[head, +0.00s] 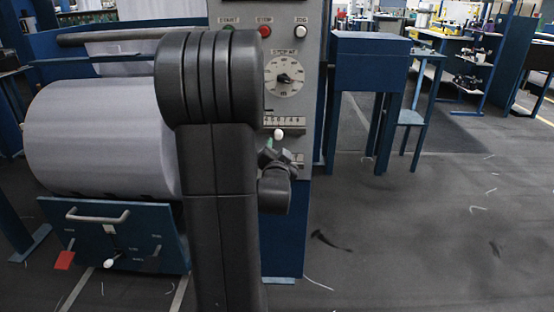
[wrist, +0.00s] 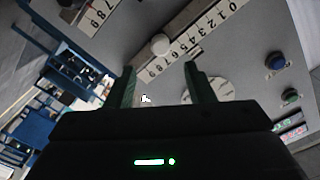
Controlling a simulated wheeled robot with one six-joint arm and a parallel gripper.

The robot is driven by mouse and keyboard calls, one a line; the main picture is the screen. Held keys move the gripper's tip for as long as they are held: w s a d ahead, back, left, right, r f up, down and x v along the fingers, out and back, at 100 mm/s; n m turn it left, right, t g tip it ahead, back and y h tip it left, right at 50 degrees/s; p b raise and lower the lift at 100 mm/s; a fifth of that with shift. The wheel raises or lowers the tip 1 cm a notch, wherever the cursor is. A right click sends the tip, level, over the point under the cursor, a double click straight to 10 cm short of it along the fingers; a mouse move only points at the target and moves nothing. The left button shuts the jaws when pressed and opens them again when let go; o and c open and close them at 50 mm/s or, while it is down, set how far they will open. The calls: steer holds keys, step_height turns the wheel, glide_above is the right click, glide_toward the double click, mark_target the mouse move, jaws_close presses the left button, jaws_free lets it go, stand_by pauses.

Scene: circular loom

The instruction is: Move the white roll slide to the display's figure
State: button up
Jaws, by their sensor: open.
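The white slide knob (head: 279,134) sits at a numbered scale (head: 283,122) on the grey control panel, below the dial. In the wrist view the knob (wrist: 160,44) stands beside a 0-to-9 scale (wrist: 214,23), just beyond my fingertips. I cannot tell exactly which number it marks. My gripper (wrist: 160,68) is open, its two green fingers apart with nothing between them.
A second scale (wrist: 96,13) lies near the first. A dial (head: 284,77) and red button (head: 264,31) are on the panel. A large roll (head: 100,135) and a blue box (head: 125,235) with a handle stand left. A blue table (head: 370,62) stands right; open floor lies before it.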

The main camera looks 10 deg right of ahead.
steer(key=v, duration=0.5)
steer(key=shift+s+a, duration=0.15)
steer(key=shift+s, duration=0.2)
